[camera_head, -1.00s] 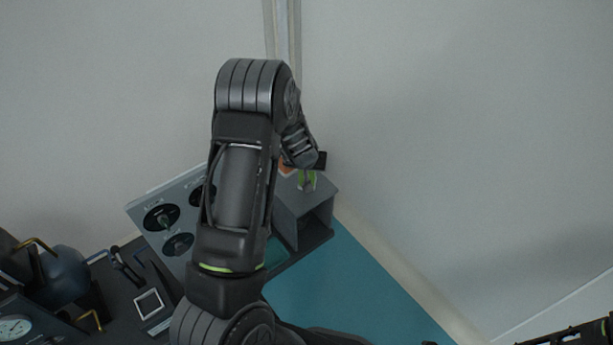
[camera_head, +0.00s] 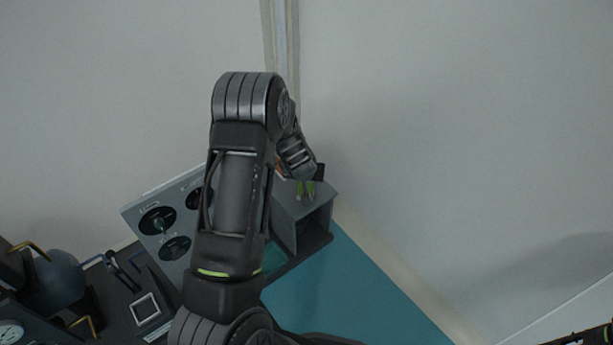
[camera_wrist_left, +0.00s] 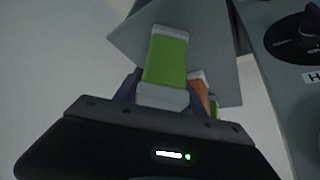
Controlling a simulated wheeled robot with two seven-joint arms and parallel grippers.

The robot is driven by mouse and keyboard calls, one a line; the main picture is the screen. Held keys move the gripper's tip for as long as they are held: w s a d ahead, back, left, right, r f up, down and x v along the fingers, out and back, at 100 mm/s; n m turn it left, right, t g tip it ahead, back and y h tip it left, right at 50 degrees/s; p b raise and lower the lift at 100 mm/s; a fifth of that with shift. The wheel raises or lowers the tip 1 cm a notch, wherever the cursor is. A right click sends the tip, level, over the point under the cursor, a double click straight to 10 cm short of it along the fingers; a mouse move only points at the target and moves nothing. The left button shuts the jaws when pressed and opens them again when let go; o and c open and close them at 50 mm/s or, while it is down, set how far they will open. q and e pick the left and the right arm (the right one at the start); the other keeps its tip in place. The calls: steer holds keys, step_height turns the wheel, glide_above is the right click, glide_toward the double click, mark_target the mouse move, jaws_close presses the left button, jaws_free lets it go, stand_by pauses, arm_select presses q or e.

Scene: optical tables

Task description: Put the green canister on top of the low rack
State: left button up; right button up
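The green canister (camera_wrist_left: 168,60) has pale ends and sits between the fingers of my left gripper (camera_wrist_left: 163,92) in the left wrist view, over the grey top of the low rack (camera_wrist_left: 215,55). Whether the canister's bottom touches the rack top I cannot tell. My right arm only shows at the lower right edge; its gripper is out of view.
An orange object (camera_wrist_left: 199,88) stands close beside the green canister. A grey panel with dark round knobs (camera_head: 157,221) is left of the rack. Tools and a gauge crowd the lower left. The teal table top (camera_head: 350,290) in front is clear; walls close off the back.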

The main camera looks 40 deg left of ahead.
arm_select(q)
steer(key=o, duration=0.4)
steer(key=shift+r, duration=0.2)
steer(key=p+v, duration=0.5)
steer(key=v, duration=0.7)
stand_by(0.4)
